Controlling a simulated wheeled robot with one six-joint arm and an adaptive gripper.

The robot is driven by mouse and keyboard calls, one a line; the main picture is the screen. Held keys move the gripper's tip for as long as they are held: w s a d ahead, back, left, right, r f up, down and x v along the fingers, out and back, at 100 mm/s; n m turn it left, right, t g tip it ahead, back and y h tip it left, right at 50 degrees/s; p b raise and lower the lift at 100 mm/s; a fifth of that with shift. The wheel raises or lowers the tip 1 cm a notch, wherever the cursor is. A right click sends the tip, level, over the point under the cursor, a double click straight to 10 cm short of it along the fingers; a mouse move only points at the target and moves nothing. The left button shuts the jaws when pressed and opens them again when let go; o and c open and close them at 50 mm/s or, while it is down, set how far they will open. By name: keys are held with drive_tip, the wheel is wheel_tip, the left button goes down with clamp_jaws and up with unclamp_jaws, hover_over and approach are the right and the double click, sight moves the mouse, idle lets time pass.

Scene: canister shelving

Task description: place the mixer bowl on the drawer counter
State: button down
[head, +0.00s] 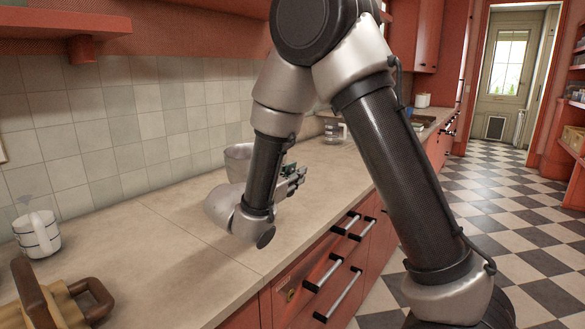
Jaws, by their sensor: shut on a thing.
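The mixer bowl (236,160) is a silvery-grey, open-topped bowl at the back of the counter, near the tiled wall. My forearm and wrist hide its right side. My gripper (297,177) is low over the counter, right of my wrist. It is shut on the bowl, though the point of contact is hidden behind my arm. I cannot tell whether the bowl's base touches the counter. The drawer counter (190,270) is a pale beige worktop above red drawers (335,275) with bar handles.
A striped white mug (37,234) and a brown-handled wooden item (65,305) stand at the left. A glass jug (333,132) and a white canister (422,100) stand farther back. The front middle of the counter is clear. The checkered floor (500,215) is open at the right.

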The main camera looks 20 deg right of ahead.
sight(293, 192)
drive_tip(key=shift+f, duration=2.45)
drive_tip(key=c, duration=1.3)
unclamp_jaws()
drive_tip(key=shift+s+f, duration=0.1)
drive_tip(key=shift+f, duration=0.05)
